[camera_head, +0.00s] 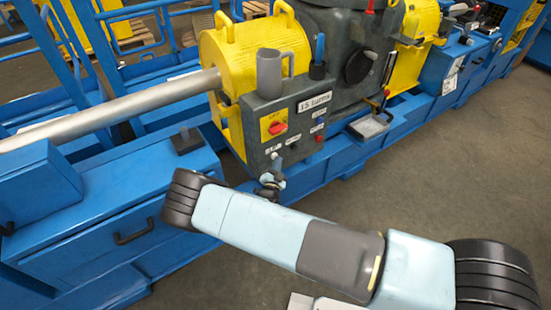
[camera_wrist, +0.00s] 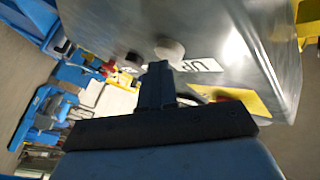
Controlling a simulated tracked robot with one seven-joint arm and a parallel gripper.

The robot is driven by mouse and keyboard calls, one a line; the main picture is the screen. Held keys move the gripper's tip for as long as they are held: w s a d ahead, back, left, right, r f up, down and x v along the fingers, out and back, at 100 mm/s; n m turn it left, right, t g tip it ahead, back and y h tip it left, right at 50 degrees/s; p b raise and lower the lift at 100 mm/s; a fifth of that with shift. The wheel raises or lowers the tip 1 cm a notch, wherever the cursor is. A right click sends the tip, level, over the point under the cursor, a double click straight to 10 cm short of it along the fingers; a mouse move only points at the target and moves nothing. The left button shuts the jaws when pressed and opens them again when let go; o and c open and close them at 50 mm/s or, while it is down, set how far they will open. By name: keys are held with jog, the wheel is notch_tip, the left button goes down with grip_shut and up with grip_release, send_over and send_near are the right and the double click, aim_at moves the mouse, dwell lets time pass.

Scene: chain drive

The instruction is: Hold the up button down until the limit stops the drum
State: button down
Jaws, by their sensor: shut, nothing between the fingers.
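The grey control box (camera_head: 255,125) has a small white label, which reads UP in the wrist view (camera_wrist: 204,65). A round pale button (camera_wrist: 169,50) sits beside that label. My gripper (camera_wrist: 157,72) is shut and empty, its fingertips at the edge of the button in the picture. I cannot tell whether they touch it or press it. In the head view my gripper (camera_head: 272,180) is at the lower front of the box, partly hidden by my wrist. The drum and its limit cannot be made out.
A red switch on a yellow plate (camera_head: 272,125) and other small buttons share the box face. A grey mug (camera_head: 269,72) stands on top. A long grey shaft (camera_head: 110,112) enters the yellow housing (camera_head: 222,55). Open floor (camera_head: 420,170) lies in front of the blue frame.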

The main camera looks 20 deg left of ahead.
jog(key=shift+s+d, duration=0.5)
jog(key=shift+d, duration=0.1)
jog(key=shift+s+d, duration=1.65)
jog(key=shift+d, duration=0.25)
